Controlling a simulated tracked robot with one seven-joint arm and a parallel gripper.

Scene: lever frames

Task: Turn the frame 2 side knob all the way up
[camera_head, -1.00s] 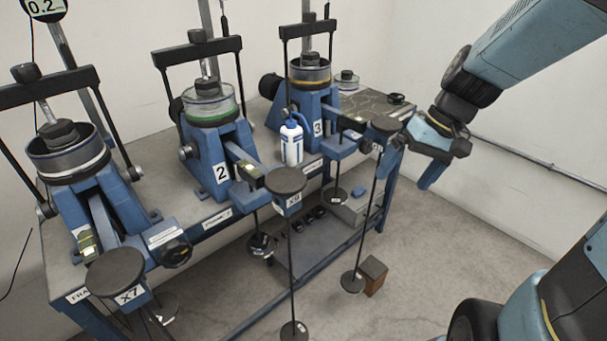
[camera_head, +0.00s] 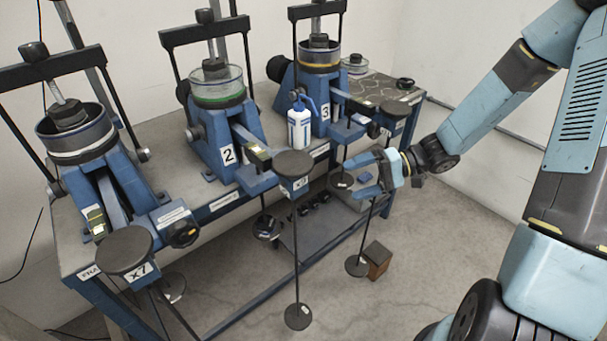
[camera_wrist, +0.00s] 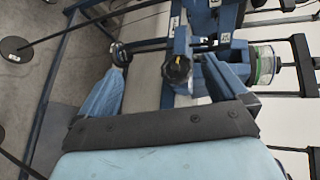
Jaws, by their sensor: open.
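Frame 2 (camera_head: 228,153) is the blue lever stand with a "2" label and a green-ringed cup. Its side knob is not clear in the head view, where the round black pan (camera_head: 294,164) seems to cover that spot. In the wrist view a black lobed knob (camera_wrist: 177,68) with a yellowish mark shows beside the green-ringed cup (camera_wrist: 265,63); it appears to be the frame 2 side knob. My gripper (camera_head: 357,175) is open and empty, right of the pan. In the wrist view my gripper (camera_wrist: 163,72) has its fingers on either side of the knob's line, apparently short of it.
Frame 3 (camera_head: 325,112) stands behind, with a white-blue bottle (camera_head: 300,128) beside it. Frame 1's side knob (camera_head: 184,233) is at left. Thin rods with discs hang before the bench (camera_head: 215,206). A brown block (camera_head: 377,260) is on the floor. Floor at right is open.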

